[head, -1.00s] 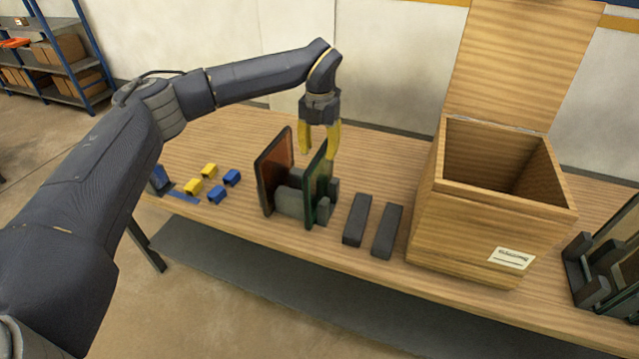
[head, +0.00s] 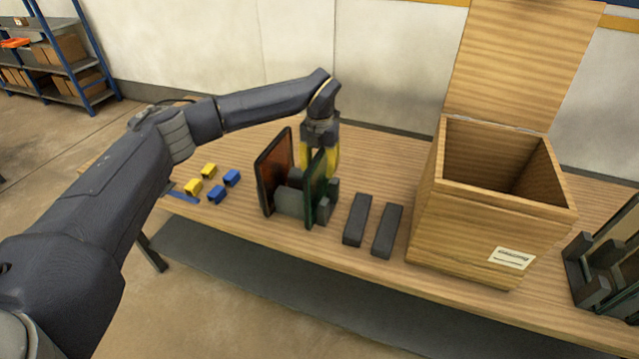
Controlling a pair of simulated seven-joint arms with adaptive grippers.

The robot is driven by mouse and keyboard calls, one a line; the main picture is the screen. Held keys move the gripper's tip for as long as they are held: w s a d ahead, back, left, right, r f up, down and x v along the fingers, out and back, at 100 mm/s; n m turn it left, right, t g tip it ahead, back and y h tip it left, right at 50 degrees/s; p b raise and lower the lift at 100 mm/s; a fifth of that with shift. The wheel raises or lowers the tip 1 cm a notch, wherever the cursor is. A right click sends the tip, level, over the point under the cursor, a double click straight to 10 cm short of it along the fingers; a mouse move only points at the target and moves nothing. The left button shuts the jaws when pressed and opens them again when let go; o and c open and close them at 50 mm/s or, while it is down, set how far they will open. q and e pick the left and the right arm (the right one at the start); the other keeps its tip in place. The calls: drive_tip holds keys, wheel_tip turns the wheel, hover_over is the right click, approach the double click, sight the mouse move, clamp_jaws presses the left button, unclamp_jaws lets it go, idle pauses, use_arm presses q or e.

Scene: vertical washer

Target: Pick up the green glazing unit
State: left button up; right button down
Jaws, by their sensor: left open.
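The green glazing unit (head: 314,190) is a thin dark-green framed pane. It stands upright in a grey slotted rack (head: 289,202) on the wooden table. A reddish-brown framed pane (head: 273,172) stands in the same rack to its left. My left gripper (head: 320,165) has yellow fingers and is open. It is lowered at the top of the green unit, with one finger partly hidden behind the pane and the other on its right side. I cannot tell whether the fingers touch it. My right gripper is not in view.
Two dark grey bars (head: 372,225) lie right of the rack. An open wooden box (head: 490,215) with a raised lid stands further right. Another rack with panes (head: 608,255) is at the right edge. Small yellow and blue blocks (head: 212,184) lie to the left.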

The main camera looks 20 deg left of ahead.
use_arm(q)
clamp_jaws()
idle(0.3)
drive_tip(key=shift+r, duration=0.2)
